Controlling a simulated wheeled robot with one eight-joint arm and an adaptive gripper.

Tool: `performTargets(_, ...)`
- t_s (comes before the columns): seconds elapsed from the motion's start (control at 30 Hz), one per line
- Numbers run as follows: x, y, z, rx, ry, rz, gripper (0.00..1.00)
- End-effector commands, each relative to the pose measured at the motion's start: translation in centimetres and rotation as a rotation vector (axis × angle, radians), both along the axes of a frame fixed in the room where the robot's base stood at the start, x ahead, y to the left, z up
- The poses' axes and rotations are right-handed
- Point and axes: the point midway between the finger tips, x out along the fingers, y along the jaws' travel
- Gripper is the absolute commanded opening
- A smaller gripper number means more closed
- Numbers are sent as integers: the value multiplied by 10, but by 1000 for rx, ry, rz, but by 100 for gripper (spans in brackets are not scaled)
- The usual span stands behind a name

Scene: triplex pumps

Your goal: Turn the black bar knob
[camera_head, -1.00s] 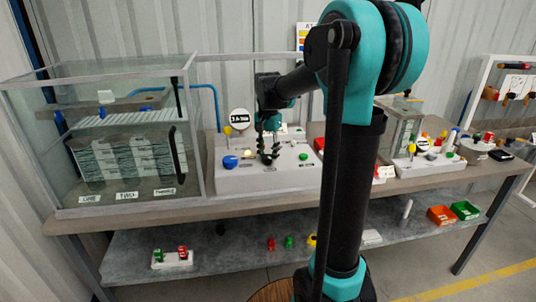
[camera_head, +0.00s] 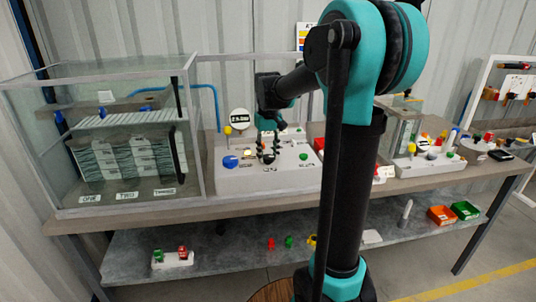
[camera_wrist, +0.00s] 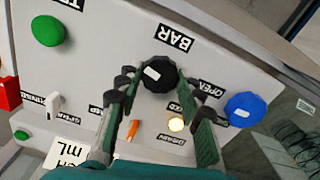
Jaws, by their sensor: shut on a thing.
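The black bar knob (camera_wrist: 160,74) is a round, lobed knob with a white mark, beside a BAR label in the wrist view. In the head view the knob (camera_head: 268,159) sits on the sloped grey-white panel (camera_head: 300,180), partly hidden by my fingers. My gripper (camera_wrist: 157,84) has one dark finger on each side of the knob and is shut on it; the exact contact is hard to see. It also shows in the head view (camera_head: 269,150), reaching down to the panel.
A blue knob (camera_wrist: 245,109) and a lit yellowish button (camera_wrist: 176,124) lie near my right finger. An orange switch (camera_wrist: 133,130) lies between the fingers. A green button (camera_wrist: 47,30) is farther left. A glass tank (camera_head: 120,140) stands left of the panel in the head view.

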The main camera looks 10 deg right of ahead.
Motion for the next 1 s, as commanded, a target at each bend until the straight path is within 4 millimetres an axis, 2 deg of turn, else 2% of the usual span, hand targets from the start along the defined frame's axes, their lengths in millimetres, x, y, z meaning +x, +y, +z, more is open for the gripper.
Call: performTargets(1.0,1,0,0,-1,-1,963,8)
